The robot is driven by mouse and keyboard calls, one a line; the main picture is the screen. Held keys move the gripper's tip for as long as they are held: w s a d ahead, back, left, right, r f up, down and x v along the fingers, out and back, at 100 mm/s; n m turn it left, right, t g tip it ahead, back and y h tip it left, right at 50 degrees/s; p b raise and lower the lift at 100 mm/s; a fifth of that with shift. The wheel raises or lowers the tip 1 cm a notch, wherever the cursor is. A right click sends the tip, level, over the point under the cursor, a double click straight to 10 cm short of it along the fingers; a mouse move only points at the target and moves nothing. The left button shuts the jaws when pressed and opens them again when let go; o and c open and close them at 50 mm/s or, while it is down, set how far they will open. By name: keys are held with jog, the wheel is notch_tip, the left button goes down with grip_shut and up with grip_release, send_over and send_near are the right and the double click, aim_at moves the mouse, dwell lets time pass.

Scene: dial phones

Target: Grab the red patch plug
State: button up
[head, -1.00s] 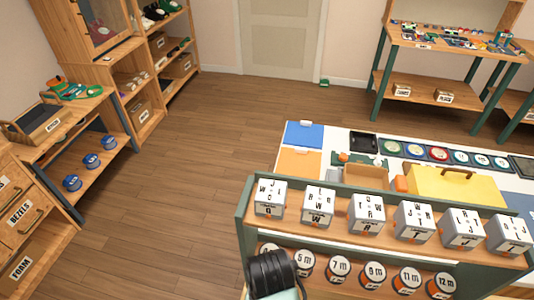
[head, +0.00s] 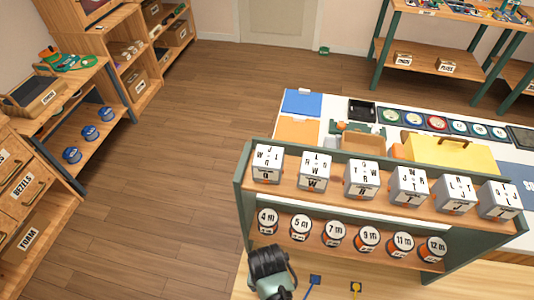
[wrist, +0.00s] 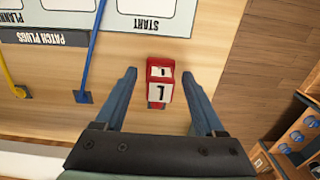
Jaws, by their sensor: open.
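The red patch plug (wrist: 158,88) shows in the wrist view as a small red block with white labelled faces, on a light wooden surface. My gripper (wrist: 159,76) is open, with one blue-grey finger on each side of the red plug and a gap on both sides. In the head view the dark end of my arm (head: 268,268) is at the bottom, and I cannot make out the red plug there. A blue plug (wrist: 83,97) with a blue cable and a yellow plug (wrist: 21,91) with a yellow cable lie to the left in the wrist view.
An upside-down "PATCH PLUGS" label (wrist: 36,37) and a "START" card (wrist: 157,20) lie on the surface. A rack (head: 330,208) of labelled cubes and spools stands beyond my arm. The wooden floor (head: 170,160) is clear at the left.

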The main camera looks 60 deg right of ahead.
grip_shut()
dwell(0.3)
